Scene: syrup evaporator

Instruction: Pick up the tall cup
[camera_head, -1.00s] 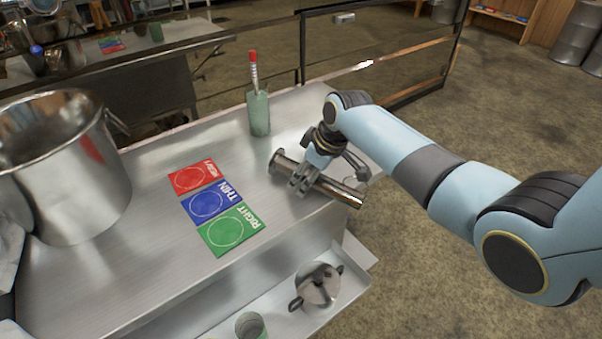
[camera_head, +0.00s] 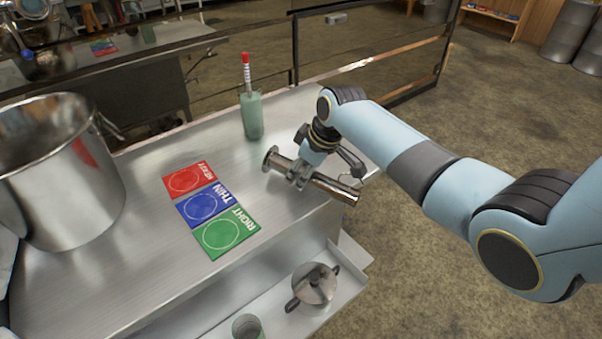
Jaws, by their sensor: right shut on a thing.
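The tall cup (camera_head: 335,189) is a shiny metal cylinder with a flared end. It is tilted on its side near the right edge of the metal table, with the flared end to the left. My right gripper (camera_head: 300,176) is shut on the cup around its middle from above. I cannot tell whether the cup touches the table. My left gripper is not in view.
Red, blue and green cards (camera_head: 206,207) lie on the metal table (camera_head: 150,265). A green glass holder (camera_head: 252,116) with a red-topped stick stands behind. A large steel pot (camera_head: 62,180) stands left. A lidded metal pot (camera_head: 314,285) and glass jar (camera_head: 247,327) are on the lower shelf.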

